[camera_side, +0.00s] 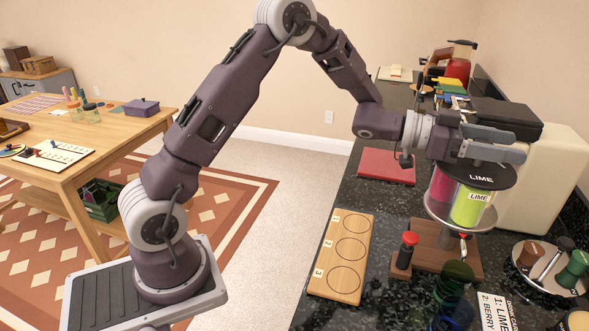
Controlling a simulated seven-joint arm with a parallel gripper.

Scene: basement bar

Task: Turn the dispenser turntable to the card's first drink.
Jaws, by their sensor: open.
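The dispenser turntable has a dark top disc (477,180) with the word LIME on it. Below the disc hang a green container (469,208) labelled LIME, facing the camera, and a pink-red container (443,187) to its left. A silvery ring (440,215) runs under them, above a wooden base (472,262). The card (495,312) at the bottom edge reads "1: LIME" and "2: BERRY"; its lower part is cut off. My gripper (518,145) is open, pointing right just above the top disc. I cannot tell whether it touches the disc.
A wooden board (341,257) with several numbered circles lies left of the dispenser. A tray (525,262) of tools and dark glasses (452,297) are at the front right. A cream appliance (545,185) stands close behind the gripper.

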